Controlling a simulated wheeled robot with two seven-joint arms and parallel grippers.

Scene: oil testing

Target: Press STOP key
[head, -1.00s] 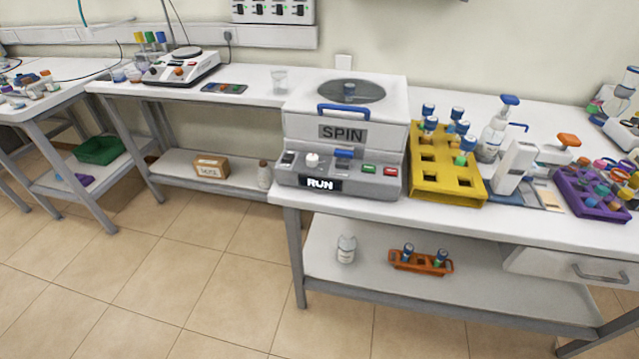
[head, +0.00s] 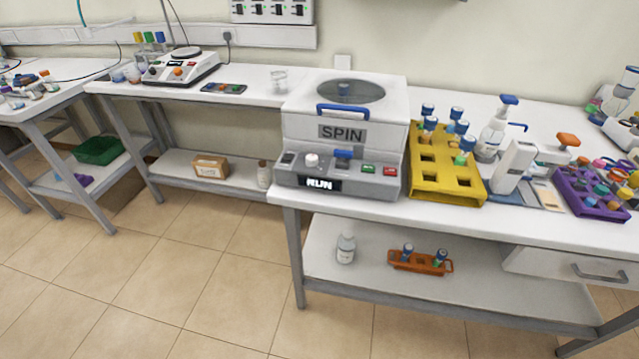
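The grey and white centrifuge (head: 300,128) marked SPIN stands on the white bench in the head view. Its lid is down, with a blue handle (head: 342,107) on the front and a round dark window on top. Its small display (head: 319,184) reads RUN. On the sloped front panel are a white knob (head: 311,160), a blue lever, a green key (head: 369,169) and a red key (head: 390,171) at the right end. The lettering on the two keys is too small to read. Neither of my grippers is in view.
A yellow rack (head: 462,193) with several blue-capped tubes stands close to the right of the centrifuge. Beyond it are a pump bottle (head: 493,137) and a purple rack (head: 590,208). The floor (head: 230,270) before the bench is clear.

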